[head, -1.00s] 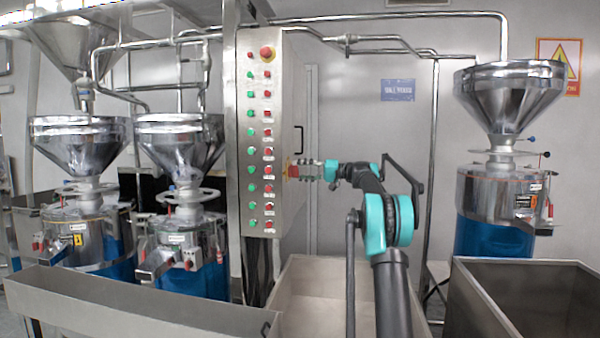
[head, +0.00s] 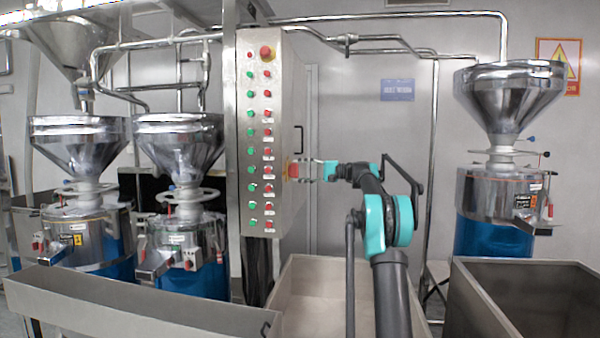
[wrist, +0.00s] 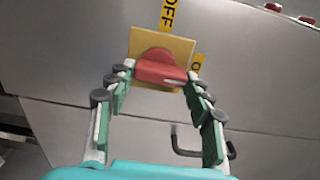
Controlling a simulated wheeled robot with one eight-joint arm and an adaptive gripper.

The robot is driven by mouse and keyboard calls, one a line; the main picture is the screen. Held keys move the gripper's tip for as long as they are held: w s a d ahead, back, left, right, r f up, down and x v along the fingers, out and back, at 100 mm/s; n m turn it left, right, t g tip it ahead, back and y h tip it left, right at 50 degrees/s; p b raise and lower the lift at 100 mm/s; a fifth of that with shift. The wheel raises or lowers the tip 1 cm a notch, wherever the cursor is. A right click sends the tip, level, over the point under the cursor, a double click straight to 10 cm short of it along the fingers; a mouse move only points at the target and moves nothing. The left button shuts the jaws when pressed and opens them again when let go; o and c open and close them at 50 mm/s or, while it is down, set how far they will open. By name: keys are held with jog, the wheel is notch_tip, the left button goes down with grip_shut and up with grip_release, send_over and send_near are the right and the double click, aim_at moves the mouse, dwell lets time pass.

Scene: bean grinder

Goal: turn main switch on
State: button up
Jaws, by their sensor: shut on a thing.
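The main switch (wrist: 160,68) is a red knob on a yellow square plate (wrist: 180,47), on the side of the metal control cabinet. In the head view the red knob (head: 293,170) shows on the cabinet's right side. In the wrist view a yellow OFF label (wrist: 170,16) is above the plate and a second, partly hidden yellow label (wrist: 197,63) is at its right. My gripper (wrist: 160,74) reaches the knob, with a finger at each side of it, and is shut on it. It also shows in the head view (head: 303,170). I cannot tell which label the knob points to.
The cabinet front (head: 259,130) carries rows of green and red buttons, with a red knob (head: 266,52) at the top. A black door handle (head: 299,140) sticks out near my gripper. A metal bin (head: 320,290) stands below my arm. Grinders stand at left and right.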

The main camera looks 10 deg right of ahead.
dwell(0.3)
jog(key=o, duration=1.1)
jog(key=shift+o, duration=0.2)
jog(key=v, duration=1.2)
